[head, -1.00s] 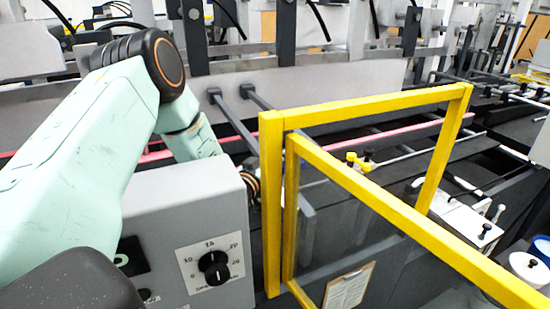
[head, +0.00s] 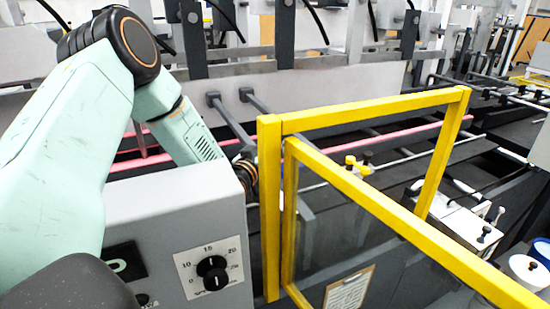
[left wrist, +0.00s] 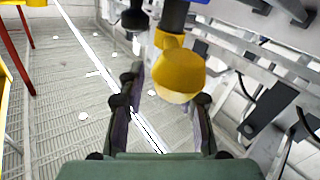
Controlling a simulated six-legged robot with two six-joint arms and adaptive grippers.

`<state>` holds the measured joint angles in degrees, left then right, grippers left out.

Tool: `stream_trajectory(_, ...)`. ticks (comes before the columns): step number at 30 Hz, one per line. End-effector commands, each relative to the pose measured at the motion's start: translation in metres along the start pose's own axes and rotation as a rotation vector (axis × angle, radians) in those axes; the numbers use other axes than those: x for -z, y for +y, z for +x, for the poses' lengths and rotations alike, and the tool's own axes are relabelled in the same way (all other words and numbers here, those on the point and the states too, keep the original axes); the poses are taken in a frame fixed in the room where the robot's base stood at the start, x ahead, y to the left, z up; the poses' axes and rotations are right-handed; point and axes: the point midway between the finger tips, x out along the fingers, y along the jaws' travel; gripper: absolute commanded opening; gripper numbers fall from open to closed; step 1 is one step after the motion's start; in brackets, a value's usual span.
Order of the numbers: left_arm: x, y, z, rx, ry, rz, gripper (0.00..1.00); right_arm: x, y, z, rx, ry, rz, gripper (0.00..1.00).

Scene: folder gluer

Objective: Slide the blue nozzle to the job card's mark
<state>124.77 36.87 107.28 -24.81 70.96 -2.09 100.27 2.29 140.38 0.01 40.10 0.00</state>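I cannot tell for certain that the blue part is the nozzle. My left gripper (left wrist: 163,98) is open, its dark fingers spread apart, with the yellow piece between or just beyond the tips. Contact cannot be told. Small yellow knobs (head: 357,166) show through the frame. The job card (head: 346,291) is on a clipboard at the bottom; its writing and mark are unreadable.
A yellow guard frame (head: 365,105) with a clear panel stands right of my left forearm. A grey control box (head: 175,215) with a dial (head: 212,270) lies below the arm. Pink bars (head: 410,134) and metal rods cross behind. A white pot (head: 527,270) stands at right.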

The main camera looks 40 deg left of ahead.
Motion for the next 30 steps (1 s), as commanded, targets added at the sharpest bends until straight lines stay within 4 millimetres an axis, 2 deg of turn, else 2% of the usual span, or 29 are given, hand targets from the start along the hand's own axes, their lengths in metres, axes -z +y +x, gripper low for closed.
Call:
stream_trajectory(3,0.022,0.004,0.001,0.0,0.004,-0.003,0.34,0.0,0.0,0.0,0.0,0.0,0.0,0.51)
stream_trajectory(9,0.046,0.01,0.001,0.0,0.0,-0.002,0.34,0.0,0.0,0.0,0.0,0.0,0.0,0.51)
stream_trajectory(15,0.055,0.013,0.001,-0.001,-0.003,0.0,0.34,0.0,0.0,0.0,0.0,0.0,0.0,0.51)
stream_trajectory(23,0.056,0.013,0.001,-0.001,-0.004,0.001,0.34,0.0,0.0,0.0,0.0,0.0,0.0,0.51)
stream_trajectory(30,0.059,0.005,0.006,0.013,0.009,0.025,0.34,0.0,0.0,0.003,0.0,0.0,0.0,0.3)
